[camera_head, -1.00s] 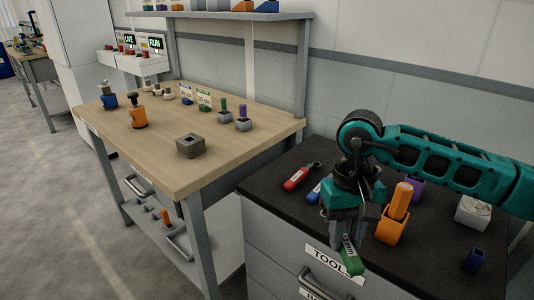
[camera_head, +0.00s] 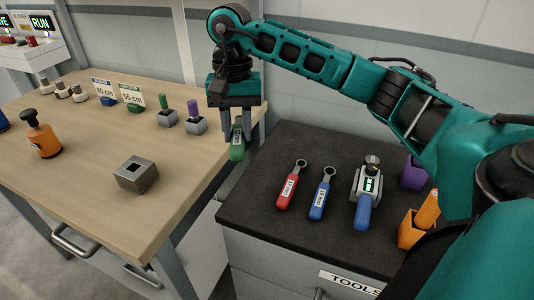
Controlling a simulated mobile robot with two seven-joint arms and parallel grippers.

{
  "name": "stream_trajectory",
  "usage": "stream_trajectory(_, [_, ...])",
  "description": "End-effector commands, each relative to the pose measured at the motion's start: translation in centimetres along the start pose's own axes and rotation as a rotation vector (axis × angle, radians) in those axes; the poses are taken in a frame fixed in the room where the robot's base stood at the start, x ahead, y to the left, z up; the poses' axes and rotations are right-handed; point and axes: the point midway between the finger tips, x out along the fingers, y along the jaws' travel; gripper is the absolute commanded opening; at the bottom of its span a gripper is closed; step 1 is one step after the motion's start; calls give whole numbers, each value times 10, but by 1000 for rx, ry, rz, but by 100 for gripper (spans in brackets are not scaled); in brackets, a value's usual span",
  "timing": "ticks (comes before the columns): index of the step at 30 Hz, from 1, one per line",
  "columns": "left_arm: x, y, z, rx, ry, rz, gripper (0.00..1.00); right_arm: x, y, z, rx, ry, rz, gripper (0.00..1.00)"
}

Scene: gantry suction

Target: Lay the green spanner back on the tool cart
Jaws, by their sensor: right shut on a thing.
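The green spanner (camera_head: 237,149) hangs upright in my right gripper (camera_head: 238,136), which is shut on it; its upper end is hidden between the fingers. The gripper shows at the upper middle of the head view, by the right edge of the wooden bench and the back left corner of the tool cart. The cart's dark top (camera_head: 265,222) carries a red spanner (camera_head: 291,187) and a blue spanner (camera_head: 322,194) lying side by side. I cannot tell how high the green spanner is above the surfaces. My left gripper is out of view.
A blue-handled tool with a display (camera_head: 368,190) lies right of the blue spanner. Orange (camera_head: 411,231) and purple (camera_head: 413,175) holders stand farther right. The wooden bench (camera_head: 95,190) holds a grey block (camera_head: 136,174) and small plug-like parts. The cart's left strip is bare.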

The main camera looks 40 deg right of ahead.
Motion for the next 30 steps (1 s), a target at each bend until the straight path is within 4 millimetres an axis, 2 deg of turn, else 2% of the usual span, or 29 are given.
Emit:
stream_trajectory(1, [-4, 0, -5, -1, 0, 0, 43, -16, 12, -12, 108, -5, -14, 0])
stream_trajectory(4, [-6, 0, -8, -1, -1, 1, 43, -35, 32, -29, 277, -16, -35, 0])
stream_trajectory(7, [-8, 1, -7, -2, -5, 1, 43, -47, 46, -38, 388, -25, -48, 0])
stream_trajectory(10, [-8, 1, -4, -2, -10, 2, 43, -45, 52, -43, 438, -32, -54, 0])
stream_trajectory(13, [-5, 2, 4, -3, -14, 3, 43, -27, 53, -45, 449, -36, -52, 0])
stream_trajectory(17, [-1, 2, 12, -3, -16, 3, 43, 8, 52, -48, 447, -38, -52, 0])
stream_trajectory(24, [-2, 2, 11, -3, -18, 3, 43, 68, 53, -54, 446, -36, -51, 0])
stream_trajectory(30, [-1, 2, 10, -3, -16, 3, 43, 99, 52, -58, 444, -33, -55, 0])
